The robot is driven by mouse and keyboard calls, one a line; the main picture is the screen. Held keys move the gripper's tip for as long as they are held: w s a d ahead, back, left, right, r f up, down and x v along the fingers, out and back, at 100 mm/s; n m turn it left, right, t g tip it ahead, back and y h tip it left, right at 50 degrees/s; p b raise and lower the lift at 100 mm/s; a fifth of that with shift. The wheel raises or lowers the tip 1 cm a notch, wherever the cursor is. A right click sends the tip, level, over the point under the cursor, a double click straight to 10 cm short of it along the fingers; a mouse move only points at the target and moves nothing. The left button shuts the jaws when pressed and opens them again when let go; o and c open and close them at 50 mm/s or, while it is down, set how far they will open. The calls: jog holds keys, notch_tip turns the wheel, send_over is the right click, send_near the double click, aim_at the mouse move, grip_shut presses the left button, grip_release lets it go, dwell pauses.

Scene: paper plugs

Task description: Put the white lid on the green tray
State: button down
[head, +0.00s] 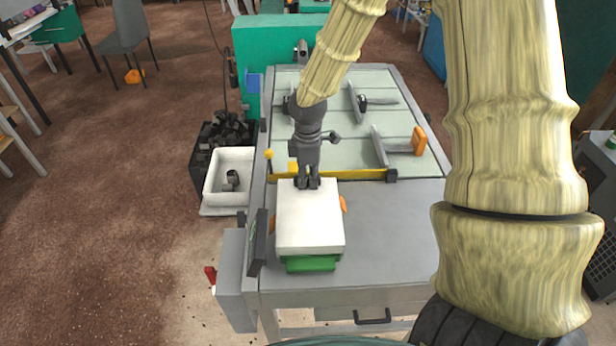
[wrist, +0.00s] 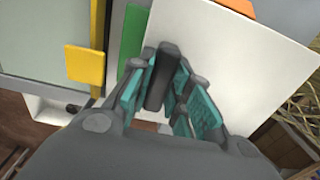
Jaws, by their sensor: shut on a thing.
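The white lid (head: 309,222) is a flat white slab at the near left of the grey workbench. My gripper (head: 308,184) is at its far edge, pointing down, shut on a dark upright handle. In the wrist view, my gripper's teal-padded fingers (wrist: 165,95) close around that dark handle by the edge of the white lid (wrist: 235,65). The green tray (head: 311,264) is mostly hidden under the lid; its near edge shows below it. A green strip of the tray (wrist: 132,38) also shows in the wrist view. I cannot tell whether lid and tray touch.
A yellow bar (head: 350,174) crosses the grey workbench (head: 395,225) behind the lid. Orange pieces (head: 343,204) show at the lid's sides. A dark panel (head: 258,243) stands close at left. A white bin (head: 230,172) is left of the bench. The bench to the right is clear.

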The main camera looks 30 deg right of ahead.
jog(key=shift+f, duration=0.3)
jog(key=c, duration=1.3)
grip_release()
jog(key=shift+o, duration=0.2)
jog(key=shift+r, duration=0.1)
notch_tip(320, 180, up, 12)
